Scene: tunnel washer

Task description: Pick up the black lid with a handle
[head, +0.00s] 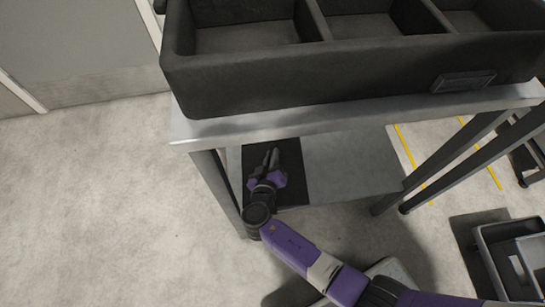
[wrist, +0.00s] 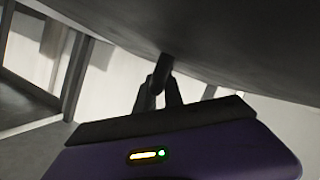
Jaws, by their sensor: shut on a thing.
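The black lid (head: 294,190) shows in the head view as a dark flat panel at the left end of the lower shelf (head: 350,165), under the table top. In the wrist view the lid (wrist: 230,45) is a broad dark surface across the top, with a short dark handle (wrist: 163,68) standing out from it. My gripper (head: 272,160) reaches in over the lid. In the wrist view my gripper's fingers (wrist: 158,92) are shut on the handle. I cannot tell whether the lid rests on the shelf or is slightly raised.
A metal table top (head: 235,131) overhangs the shelf and carries a large black compartment bin (head: 300,85). Table legs (head: 222,190) stand close to the left of my gripper. Grey crates (head: 510,245) are at lower right. The floor at left is clear.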

